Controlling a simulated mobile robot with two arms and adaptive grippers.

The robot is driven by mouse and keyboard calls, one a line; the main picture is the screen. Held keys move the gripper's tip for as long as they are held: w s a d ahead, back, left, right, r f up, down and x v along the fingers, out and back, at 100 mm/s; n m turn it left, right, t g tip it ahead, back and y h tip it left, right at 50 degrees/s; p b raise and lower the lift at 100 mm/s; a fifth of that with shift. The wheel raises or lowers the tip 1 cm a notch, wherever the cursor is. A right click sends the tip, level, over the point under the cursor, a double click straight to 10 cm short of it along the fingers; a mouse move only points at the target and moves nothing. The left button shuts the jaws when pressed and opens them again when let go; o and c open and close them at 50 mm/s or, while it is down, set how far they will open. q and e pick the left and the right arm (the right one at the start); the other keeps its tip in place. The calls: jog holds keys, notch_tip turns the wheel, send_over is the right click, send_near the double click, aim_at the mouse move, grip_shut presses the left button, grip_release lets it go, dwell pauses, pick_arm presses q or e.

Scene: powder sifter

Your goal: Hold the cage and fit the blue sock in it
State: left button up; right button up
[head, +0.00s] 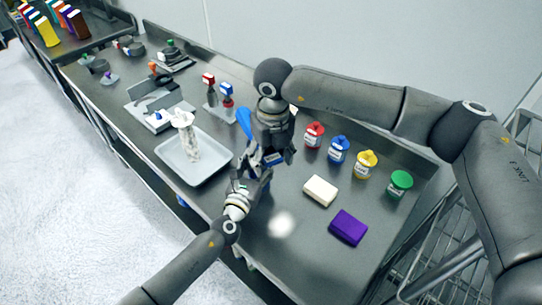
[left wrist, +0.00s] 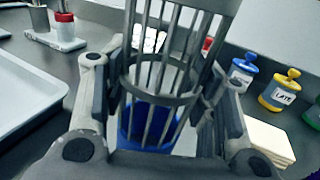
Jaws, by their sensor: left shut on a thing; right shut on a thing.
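The grey barred cage (left wrist: 165,75) stands between the fingers of my left gripper (left wrist: 160,115), which is shut on it. In the head view my left gripper (head: 256,174) is over the front of the table, close below my right gripper (head: 264,150). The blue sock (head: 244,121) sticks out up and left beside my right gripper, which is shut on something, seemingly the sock. In the left wrist view, blue (left wrist: 150,122) shows through the lower cage bars; I cannot tell whether it is inside or behind. The grippers largely hide the cage in the head view.
A pale tray (head: 170,151) with a white speckled column (head: 187,138) is left of the grippers. Red, blue, yellow and green-lidded jars (head: 400,184) line the back right. A cream block (head: 320,190) and a purple block (head: 348,228) lie at right.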

jog(key=shift+f, duration=0.3)
jog(key=o, duration=1.1)
jog(key=shift+f, duration=0.1)
jog(key=shift+c, duration=0.2)
notch_tip(320, 180, up, 13)
jog(key=shift+s+d, duration=0.15)
jog(key=shift+s, duration=0.2)
